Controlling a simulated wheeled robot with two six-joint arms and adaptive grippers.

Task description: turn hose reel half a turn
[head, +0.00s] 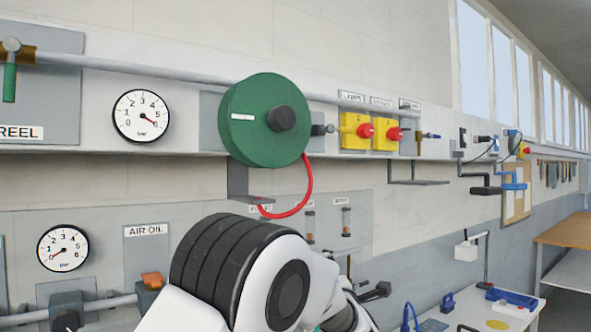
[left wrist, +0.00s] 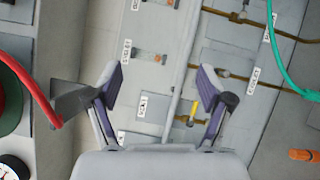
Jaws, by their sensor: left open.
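The hose reel (head: 250,125) is a green disc on the wall with a black centre knob (head: 281,118). A white mark (head: 243,117) on its face points left. A red hose (head: 309,185) hangs from its lower right and curls to a grey bracket (head: 237,180). In the left wrist view only an edge of the reel (left wrist: 9,98) shows at the far left, with the red hose (left wrist: 32,82) beside it. My left gripper (left wrist: 160,85) is open and empty, apart from the reel. In the head view my arm hides most of it. My right gripper is out of view.
A pressure gauge (head: 141,116) is left of the reel. Yellow boxes with red knobs (head: 356,131) are to its right. The grey bracket (left wrist: 78,104) lies near one finger in the left wrist view. A workbench (head: 470,311) stands at lower right.

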